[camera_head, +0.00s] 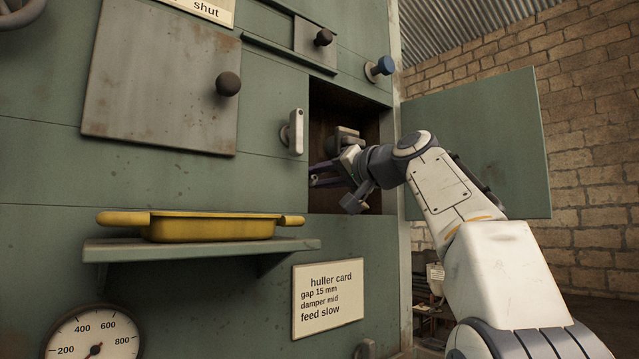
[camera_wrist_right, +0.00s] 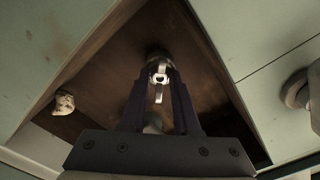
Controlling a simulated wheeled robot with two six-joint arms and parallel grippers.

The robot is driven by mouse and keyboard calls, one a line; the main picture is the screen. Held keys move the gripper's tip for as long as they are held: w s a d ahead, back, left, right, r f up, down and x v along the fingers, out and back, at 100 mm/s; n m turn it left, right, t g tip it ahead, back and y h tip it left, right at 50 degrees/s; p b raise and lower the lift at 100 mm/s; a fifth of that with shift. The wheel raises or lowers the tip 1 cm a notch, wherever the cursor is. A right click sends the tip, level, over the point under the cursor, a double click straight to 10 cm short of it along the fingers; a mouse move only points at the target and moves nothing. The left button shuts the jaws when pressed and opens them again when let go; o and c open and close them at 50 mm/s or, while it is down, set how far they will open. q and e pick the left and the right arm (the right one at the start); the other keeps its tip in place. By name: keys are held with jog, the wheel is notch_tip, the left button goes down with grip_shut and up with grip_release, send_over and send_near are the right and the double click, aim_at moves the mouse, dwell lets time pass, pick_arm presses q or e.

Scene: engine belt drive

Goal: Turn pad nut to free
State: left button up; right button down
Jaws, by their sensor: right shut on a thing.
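My right gripper (camera_head: 322,176) reaches in through the open hatch of the green machine. In the wrist view its two dark fingers (camera_wrist_right: 159,88) close around a small bright metal piece, which looks like the pad nut (camera_wrist_right: 158,76), on a round grey base at the back of the dark recess. In the head view the nut cannot be told apart behind the gripper. My left gripper is not in view.
The hatch door (camera_head: 500,140) stands open at the right. A metal latch handle (camera_head: 296,132) sits left of the opening. A yellow tray (camera_head: 210,228) rests on a shelf (camera_head: 200,249). A pale lump (camera_wrist_right: 64,103) lies inside the recess at its left.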

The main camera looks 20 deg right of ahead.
jog(key=n, duration=0.4)
jog(key=shift+f+n+b, duration=0.15)
jog(key=shift+n+b, duration=0.15)
jog(key=shift+b, duration=0.1)
jog(key=shift+n, duration=2)
jog(key=c, duration=0.6)
grip_release()
jog(key=shift+c, duration=0.2)
jog(key=shift+b, duration=0.3)
jog(key=b+v, duration=0.3)
jog(key=v, duration=0.7)
jog(key=shift+s+b, duration=0.25)
jog(key=shift+b, duration=0.05)
